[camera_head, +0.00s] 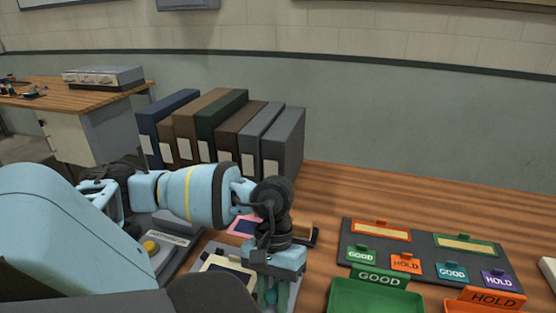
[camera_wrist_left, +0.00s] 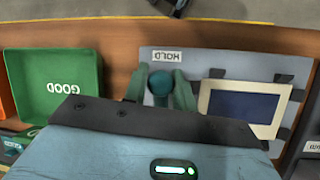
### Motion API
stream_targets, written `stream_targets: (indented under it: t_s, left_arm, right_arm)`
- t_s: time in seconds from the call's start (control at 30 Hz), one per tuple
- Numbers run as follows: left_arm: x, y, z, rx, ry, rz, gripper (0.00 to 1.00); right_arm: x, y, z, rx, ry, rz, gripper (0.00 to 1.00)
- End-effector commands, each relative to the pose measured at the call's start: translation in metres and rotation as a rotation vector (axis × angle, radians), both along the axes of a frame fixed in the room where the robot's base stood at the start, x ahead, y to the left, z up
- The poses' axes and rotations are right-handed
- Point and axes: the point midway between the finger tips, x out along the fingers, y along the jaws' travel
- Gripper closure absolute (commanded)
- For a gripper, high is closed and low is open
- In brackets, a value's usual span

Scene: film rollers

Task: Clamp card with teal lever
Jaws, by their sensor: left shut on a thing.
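The teal lever shows its round dark-teal knob (camera_wrist_left: 160,82) in the left wrist view, on a grey plate (camera_wrist_left: 222,60) with a HOLD label. My left gripper (camera_wrist_left: 160,90) has one teal finger on each side of the knob and is shut on it. The card (camera_wrist_left: 244,104), cream with a dark blue window, lies flat on the same plate beside the lever. In the head view the card (camera_head: 224,275) shows just left of my left gripper (camera_head: 274,293), which hides the lever. My right gripper is not in view.
A green GOOD tray (camera_wrist_left: 62,85) stands beside the plate. A dark panel (camera_head: 402,243) with GOOD and HOLD tags lies right of my gripper, behind the GOOD and HOLD trays. A pink-framed card (camera_head: 243,227) lies behind the plate. Several binders (camera_head: 282,145) stand at the back.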

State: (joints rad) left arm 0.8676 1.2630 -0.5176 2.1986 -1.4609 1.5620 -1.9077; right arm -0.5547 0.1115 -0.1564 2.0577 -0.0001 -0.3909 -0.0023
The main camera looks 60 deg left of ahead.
Motion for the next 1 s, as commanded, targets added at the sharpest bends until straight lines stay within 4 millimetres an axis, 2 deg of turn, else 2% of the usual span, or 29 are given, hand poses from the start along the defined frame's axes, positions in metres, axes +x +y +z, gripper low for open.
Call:
stream_targets:
  t_s: [0.2, 0.23, 0.37, 0.73, 1.0]
  left_arm:
    - [0.000, 0.000, 0.001, 0.000, -0.001, 0.001, 1.00]
    - [0.000, 0.000, 0.001, 0.000, -0.001, 0.001, 0.69]
    - [0.000, 0.000, 0.001, 0.000, -0.001, 0.002, 0.52]
    - [0.002, 0.002, 0.005, 0.001, -0.002, 0.003, 0.52]
    - [0.013, 0.016, 0.041, 0.002, -0.003, 0.004, 0.52]
  right_arm:
    - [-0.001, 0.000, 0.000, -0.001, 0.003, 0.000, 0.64]
    - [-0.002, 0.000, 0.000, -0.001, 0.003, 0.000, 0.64]
    - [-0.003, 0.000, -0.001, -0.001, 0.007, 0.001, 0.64]
    - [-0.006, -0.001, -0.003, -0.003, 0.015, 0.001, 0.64]
    - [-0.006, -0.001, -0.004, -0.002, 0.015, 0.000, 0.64]
